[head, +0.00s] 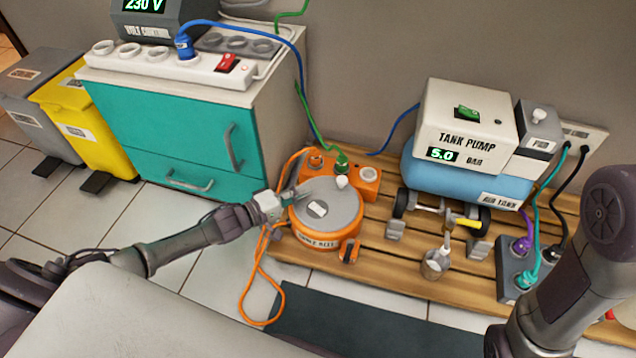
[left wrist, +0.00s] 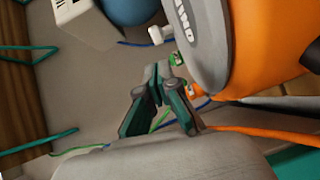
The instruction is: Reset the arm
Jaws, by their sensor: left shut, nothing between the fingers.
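My left arm reaches in from the left, and its gripper (head: 292,194) is beside the orange cable reel (head: 318,240) with the grey top. In the left wrist view the gripper's fingers (left wrist: 160,75) are closed together and hold nothing. The reel (left wrist: 262,50) shows there at the upper right, close to the fingers; whether they touch it I cannot tell. A green plug (head: 341,162) sits in the reel's orange socket block (head: 368,180), just behind the gripper. Part of my right arm shows at the right edge, but its gripper is out of view.
A blue air tank (head: 465,180) with a white tank pump (head: 468,120) stands on the wooden pallet (head: 390,262). A teal cabinet (head: 170,135) carries a white power strip (head: 165,66). An orange cable (head: 247,290) loops over the floor. A dark mat (head: 350,325) lies in front.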

